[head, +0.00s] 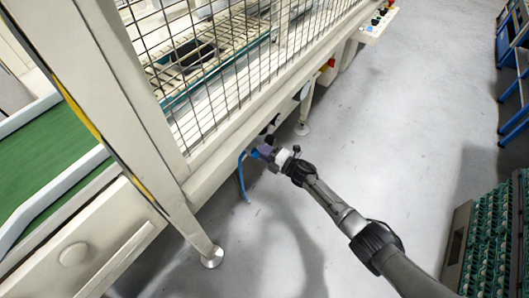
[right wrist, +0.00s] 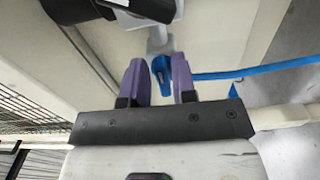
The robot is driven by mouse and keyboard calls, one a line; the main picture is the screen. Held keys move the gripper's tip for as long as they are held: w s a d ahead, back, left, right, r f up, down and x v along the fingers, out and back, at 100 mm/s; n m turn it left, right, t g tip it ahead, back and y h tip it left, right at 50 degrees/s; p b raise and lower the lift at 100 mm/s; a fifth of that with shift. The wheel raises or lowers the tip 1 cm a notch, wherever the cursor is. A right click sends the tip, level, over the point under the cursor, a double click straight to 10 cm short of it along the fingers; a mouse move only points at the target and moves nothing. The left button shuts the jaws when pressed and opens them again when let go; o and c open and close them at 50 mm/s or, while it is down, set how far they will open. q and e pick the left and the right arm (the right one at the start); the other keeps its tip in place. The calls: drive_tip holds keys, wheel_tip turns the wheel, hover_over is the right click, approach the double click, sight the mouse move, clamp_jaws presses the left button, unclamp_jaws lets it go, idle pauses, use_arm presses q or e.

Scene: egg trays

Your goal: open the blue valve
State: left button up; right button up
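The blue valve (right wrist: 161,68) is a small blue handle on a grey fitting under the machine's frame. A blue hose runs to the right of it in the right wrist view. My right gripper (right wrist: 158,80) has two purple fingers, one on each side of the blue handle, with gaps visible, so it is open around the handle. In the head view my right gripper (head: 264,149) is at the machine's lower edge and mostly hides the valve. My left gripper is not in view.
The blue hose (head: 242,180) hangs below the machine frame (head: 205,185). A wire-mesh guard (head: 215,75) rises above it. A green conveyor (head: 45,165) lies at left. Stacked egg trays (head: 490,245) and a blue rack (head: 513,90) stand at right. The grey floor between is clear.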

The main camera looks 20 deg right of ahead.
drive_tip(key=shift+o, duration=1.1)
drive_tip(key=shift+s+d, duration=0.1)
drive_tip(key=p+v, duration=0.5)
drive_tip(key=v, duration=0.8)
drive_tip(key=shift+s+p, duration=0.3)
drive_tip(key=shift+p, duration=0.1)
drive_tip(key=shift+d, duration=0.1)
